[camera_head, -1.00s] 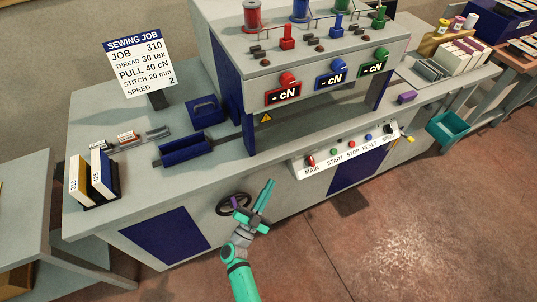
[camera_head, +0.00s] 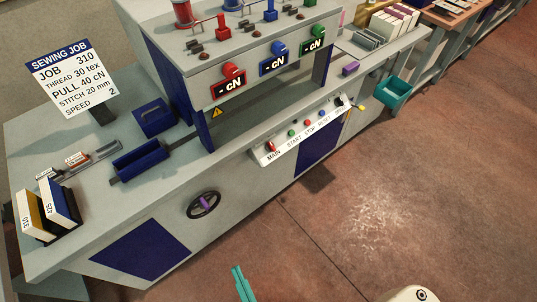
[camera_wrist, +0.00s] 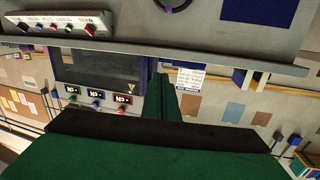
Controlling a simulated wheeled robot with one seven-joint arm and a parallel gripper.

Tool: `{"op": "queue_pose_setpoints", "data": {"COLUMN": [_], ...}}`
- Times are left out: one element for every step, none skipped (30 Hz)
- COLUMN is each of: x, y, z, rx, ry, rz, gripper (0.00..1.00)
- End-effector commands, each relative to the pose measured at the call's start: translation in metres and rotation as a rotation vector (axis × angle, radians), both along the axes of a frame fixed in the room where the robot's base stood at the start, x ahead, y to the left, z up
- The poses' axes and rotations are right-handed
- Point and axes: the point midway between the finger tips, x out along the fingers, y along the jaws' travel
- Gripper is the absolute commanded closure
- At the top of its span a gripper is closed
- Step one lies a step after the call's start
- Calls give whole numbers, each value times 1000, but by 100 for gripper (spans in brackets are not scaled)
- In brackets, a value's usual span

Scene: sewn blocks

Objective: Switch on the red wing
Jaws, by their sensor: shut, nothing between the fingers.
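The red wing (camera_head: 271,146) is a small red switch above the word MAIN, at the left end of the white control strip (camera_head: 300,133) on the machine's front. It also shows in the wrist view (camera_wrist: 90,30), at the right end of the strip, which appears upside down there. Its exact turn is too small to read. My gripper (camera_head: 238,268) is shut and empty at the bottom of the head view, in front of the machine and apart from the wing. In the wrist view its fingers (camera_wrist: 159,98) are together.
A black handwheel (camera_head: 203,204) sticks out of the front, left of the strip. Green, red and blue buttons sit right of the wing. Three dark displays (camera_head: 273,64) with coloured knobs are above. A teal bin (camera_head: 394,90) hangs at the right. Open floor lies in front.

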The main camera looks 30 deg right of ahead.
Motion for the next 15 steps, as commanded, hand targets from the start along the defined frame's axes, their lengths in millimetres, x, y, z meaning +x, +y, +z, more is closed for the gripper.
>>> {"op": "queue_pose_setpoints", "data": {"x": [-13, -19, -26, -30, -34, -39, -42, -44, -46, -48, -49, -50, -50, -50, -50], "y": [3, 4, 6, 7, 7, 8, 9, 9, 9, 10, 10, 10, 10, 10, 10], "z": [6, 10, 13, 15, 18, 21, 23, 24, 26, 27, 28, 28, 28, 28, 29], "rx": [-11, -19, -26, -33, -38, -42, -47, -51, -54, -56, -58, -60, -60, -59, -59], "ry": [41, 61, 88, 106, 122, 139, 152, 162, 172, 179, 184, 188, 190, 191, 191], "rz": [9, 15, 22, 25, 28, 31, 33, 33, 34, 36, 36, 36, 36, 36, 36], "gripper": [100, 100, 100, 100, 100, 100, 100, 100, 100, 100, 100, 100, 100, 100, 100]}}
